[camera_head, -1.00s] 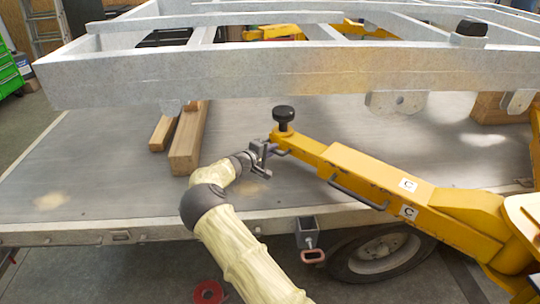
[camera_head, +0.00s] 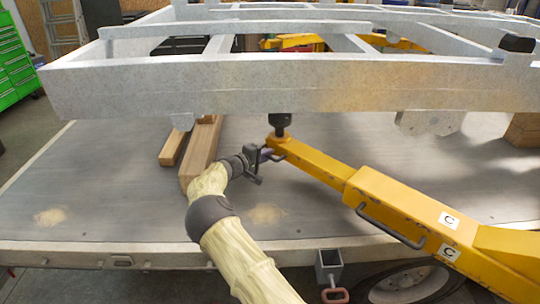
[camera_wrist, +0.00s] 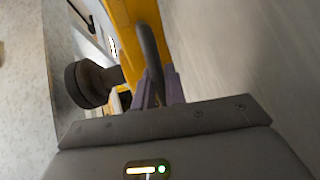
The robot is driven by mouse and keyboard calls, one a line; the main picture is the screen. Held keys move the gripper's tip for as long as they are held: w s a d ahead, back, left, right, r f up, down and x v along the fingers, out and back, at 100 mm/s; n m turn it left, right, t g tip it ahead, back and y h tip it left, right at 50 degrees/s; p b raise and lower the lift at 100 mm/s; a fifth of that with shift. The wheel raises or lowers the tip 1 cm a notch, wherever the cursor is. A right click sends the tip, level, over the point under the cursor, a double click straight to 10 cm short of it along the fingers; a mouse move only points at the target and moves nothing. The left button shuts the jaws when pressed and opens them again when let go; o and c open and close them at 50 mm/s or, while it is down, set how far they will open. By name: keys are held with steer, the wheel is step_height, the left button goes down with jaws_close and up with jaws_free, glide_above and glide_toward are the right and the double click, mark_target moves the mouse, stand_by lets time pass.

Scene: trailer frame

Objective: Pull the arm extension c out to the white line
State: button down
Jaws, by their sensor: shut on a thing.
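The arm extension c (camera_head: 315,163) is the yellow inner bar reaching out of the larger yellow sleeve marked C (camera_head: 400,212). A black round pad (camera_head: 280,122) stands upright on its outer end, close below the grey frame's front beam. My gripper (camera_head: 268,156) is at this outer end, shut on the bar's small dark handle. In the wrist view the purple fingers (camera_wrist: 158,92) close around the dark handle (camera_wrist: 150,50), with the pad (camera_wrist: 88,84) to the left. I cannot make out the white line for certain in either view.
The grey metal frame (camera_head: 250,88) spans above the flat trailer bed (camera_head: 110,185). Wooden beams (camera_head: 202,150) lie left of my gripper. A fixed handle (camera_head: 390,226) sits on the sleeve's side. A wheel (camera_head: 410,283) is at the bottom right. The bed left of the beams is clear.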

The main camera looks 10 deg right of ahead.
steer(key=shift+s+a, duration=0.15)
steer(key=shift+a, duration=0.05)
steer(key=c, duration=1.5)
jaws_free()
steer(key=shift+a+f, duration=0.1)
steer(key=shift+c, duration=0.2)
steer(key=shift+s, duration=0.1)
steer(key=v, duration=1.7)
steer(key=shift+p, duration=0.35)
steer(key=shift+s, duration=0.1)
